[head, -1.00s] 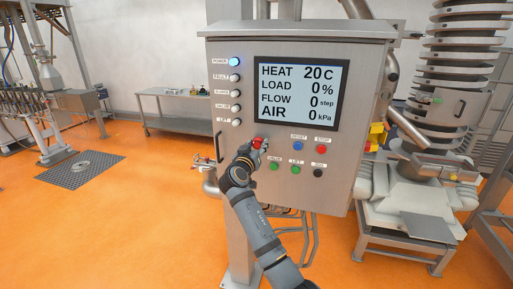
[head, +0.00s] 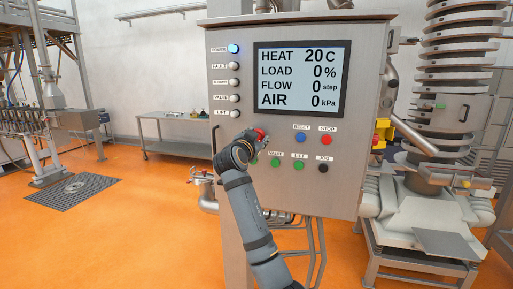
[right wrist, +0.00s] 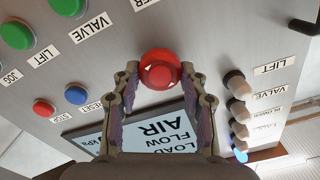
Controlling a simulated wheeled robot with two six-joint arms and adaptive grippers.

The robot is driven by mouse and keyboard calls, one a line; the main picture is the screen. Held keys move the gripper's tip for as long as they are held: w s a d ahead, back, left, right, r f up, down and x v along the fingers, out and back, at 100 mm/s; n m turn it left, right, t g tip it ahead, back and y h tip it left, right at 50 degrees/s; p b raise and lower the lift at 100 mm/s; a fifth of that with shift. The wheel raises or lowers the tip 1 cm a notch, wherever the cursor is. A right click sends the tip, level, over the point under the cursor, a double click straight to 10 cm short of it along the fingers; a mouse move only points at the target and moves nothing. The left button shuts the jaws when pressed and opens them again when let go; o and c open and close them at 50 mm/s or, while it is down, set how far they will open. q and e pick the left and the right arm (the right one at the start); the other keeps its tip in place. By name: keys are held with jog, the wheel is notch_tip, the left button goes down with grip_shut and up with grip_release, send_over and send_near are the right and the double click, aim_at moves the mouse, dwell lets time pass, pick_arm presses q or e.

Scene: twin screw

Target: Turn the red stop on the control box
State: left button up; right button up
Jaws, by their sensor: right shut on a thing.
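The control box (head: 290,185) is a grey metal cabinet with a screen, facing me. The red stop (head: 261,133) is a round red knob on its front, left of the smaller buttons. In the right wrist view the red stop (right wrist: 160,74) sits between the fingertips, with pale marks on its face. My right gripper (right wrist: 160,78) is shut on it, one finger on each side. In the head view my right gripper (head: 256,138) partly covers the knob. My left gripper is not in view.
A smaller red button (head: 326,142) labelled STOP and a blue RESET button (head: 300,138) sit right of the knob. Green buttons and a black JOG button (head: 323,168) lie below. The screen (head: 299,80) reads HEAT 20 C, with zeros elsewhere. A metal table (head: 175,145) stands behind left.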

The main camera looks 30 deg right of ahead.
jog(key=shift+f+b, duration=0.2)
jog(key=shift+b, duration=0.1)
jog(key=shift+m, duration=0.3)
jog(key=o, duration=1.2)
jog(key=shift+w+d+f, duration=0.1)
jog(key=shift+w+d, duration=0.1)
jog(key=shift+w, duration=0.1)
jog(key=shift+c, duration=0.2)
jog(key=v, duration=1.2)
jog(key=shift+s, duration=0.15)
